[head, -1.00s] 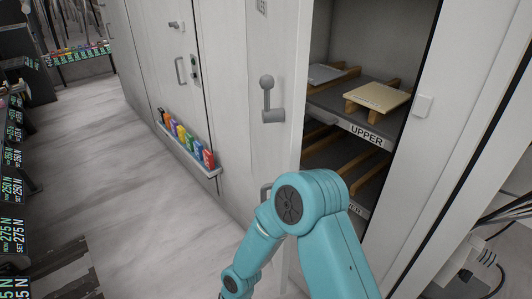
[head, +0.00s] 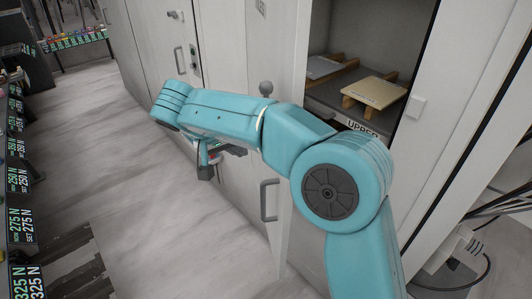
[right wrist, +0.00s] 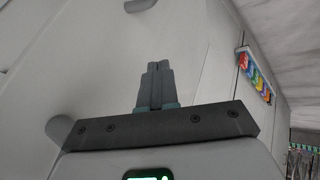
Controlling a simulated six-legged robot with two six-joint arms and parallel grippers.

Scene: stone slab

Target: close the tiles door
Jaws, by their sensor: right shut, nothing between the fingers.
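The pale tiles door (head: 281,45) stands open at the left of the cabinet opening. Its bar handle (head: 266,202) shows low on its outer face. A round lever knob (head: 266,87) shows higher up, with its lower part hidden behind my right arm. Inside, a cream tile (head: 374,92) and a grey tile (head: 325,67) rest on wooden racks. My right gripper (head: 205,173) hangs in front of the door's outer side, apart from the bar handle. In the right wrist view its fingers (right wrist: 156,84) are together and empty, in front of a pale panel. My left gripper is out of view.
A shelf label reading UPPER (head: 362,129) is partly covered by my arm. Neighbouring pale doors with a handle (head: 179,61) continue to the left. Colourful packets (right wrist: 256,76) sit in a rack on the right wrist view's right.

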